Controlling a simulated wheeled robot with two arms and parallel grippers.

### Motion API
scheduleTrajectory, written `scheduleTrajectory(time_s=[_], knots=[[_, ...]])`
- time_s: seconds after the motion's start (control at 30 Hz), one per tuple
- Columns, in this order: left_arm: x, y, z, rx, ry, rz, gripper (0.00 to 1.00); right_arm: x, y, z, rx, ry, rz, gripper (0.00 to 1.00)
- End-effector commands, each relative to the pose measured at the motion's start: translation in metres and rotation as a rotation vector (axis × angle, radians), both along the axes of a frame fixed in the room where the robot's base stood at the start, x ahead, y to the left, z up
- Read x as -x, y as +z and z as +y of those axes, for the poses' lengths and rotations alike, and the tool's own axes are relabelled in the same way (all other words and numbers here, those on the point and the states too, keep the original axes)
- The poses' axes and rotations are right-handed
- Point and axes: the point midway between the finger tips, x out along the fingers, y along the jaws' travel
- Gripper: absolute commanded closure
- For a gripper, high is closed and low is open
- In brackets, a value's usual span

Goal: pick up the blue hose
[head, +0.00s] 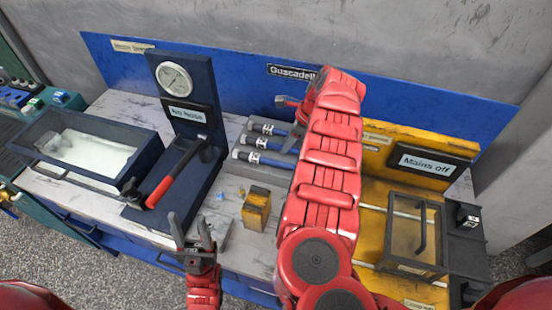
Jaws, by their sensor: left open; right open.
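Three blue hoses with dark ends and white labels lie side by side in a grey rack: a back one (278,129), a middle one (275,144) and a front one (272,160). Their right ends are hidden behind my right arm. My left gripper (189,225) is open and empty over the bench's front edge, well away from the hoses.
A dark blue press with a gauge (174,79) and red-handled lever (173,172) stands left of the rack. A clear-lidded box (85,150) is further left. A small yellow block (256,212) sits before the rack. A yellow "Mains off" unit (378,205) stands at right.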

Motion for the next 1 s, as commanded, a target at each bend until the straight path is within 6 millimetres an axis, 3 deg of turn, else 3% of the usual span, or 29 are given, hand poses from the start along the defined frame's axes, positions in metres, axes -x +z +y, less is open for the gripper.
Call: scheduleTrajectory(time_s=[0.2,0.47,0.8,1.0], knots=[[0.000,0.013,0.000,0.000,0.000,0.000,0.50,-0.005,-0.038,0.013,0.004,-0.002,0.001,0.57],[0.000,0.018,0.000,0.000,0.000,0.000,0.50,-0.007,-0.053,0.018,0.002,-0.003,-0.002,0.57],[0.000,0.031,0.000,0.000,0.000,0.000,0.50,-0.009,-0.092,0.026,0.001,-0.002,-0.001,0.57],[0.000,0.031,0.000,0.000,0.000,0.000,0.50,-0.009,-0.100,0.031,-0.001,-0.003,-0.001,0.57]])
